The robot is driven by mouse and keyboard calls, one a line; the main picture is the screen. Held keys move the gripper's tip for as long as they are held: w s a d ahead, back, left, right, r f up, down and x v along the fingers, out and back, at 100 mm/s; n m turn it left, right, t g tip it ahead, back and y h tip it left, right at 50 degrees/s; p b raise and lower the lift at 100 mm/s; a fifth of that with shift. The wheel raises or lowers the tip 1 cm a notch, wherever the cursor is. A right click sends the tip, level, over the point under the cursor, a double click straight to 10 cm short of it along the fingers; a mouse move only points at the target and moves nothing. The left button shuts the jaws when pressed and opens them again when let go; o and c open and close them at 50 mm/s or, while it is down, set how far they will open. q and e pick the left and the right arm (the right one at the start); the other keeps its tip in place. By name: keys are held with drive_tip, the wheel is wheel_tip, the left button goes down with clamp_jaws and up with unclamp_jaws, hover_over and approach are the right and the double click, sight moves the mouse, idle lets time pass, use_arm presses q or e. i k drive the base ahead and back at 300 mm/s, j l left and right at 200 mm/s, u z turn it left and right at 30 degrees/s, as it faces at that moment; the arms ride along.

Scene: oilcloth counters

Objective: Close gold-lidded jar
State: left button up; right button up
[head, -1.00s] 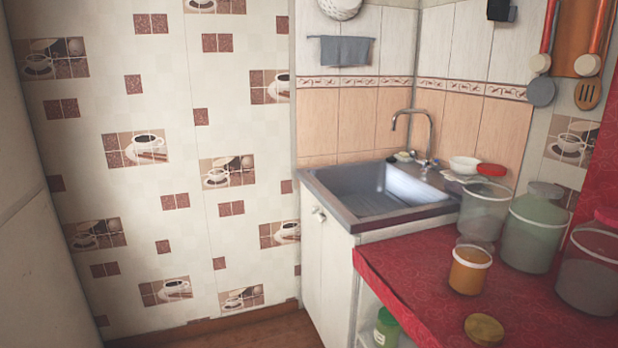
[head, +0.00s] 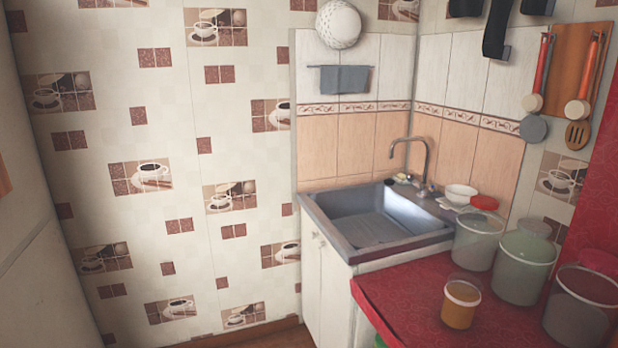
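A small clear jar with orange-yellow contents (head: 461,305) stands upright on the red oilcloth counter (head: 400,282) at the lower right of the head view. Its top looks open, with no lid on it. The gold lid is not in the picture now; the counter in front of the jar is cut off by the bottom edge. Neither of my grippers is in view.
Larger jars stand behind and right of the small jar: a red-topped clear one (head: 477,240), a pale green one (head: 524,266) and a dark one (head: 580,305). A metal sink (head: 375,215) and a white bowl (head: 461,194) are beyond. Counter left of the jar is clear.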

sight(461, 300)
drive_tip(key=z, duration=1.15)
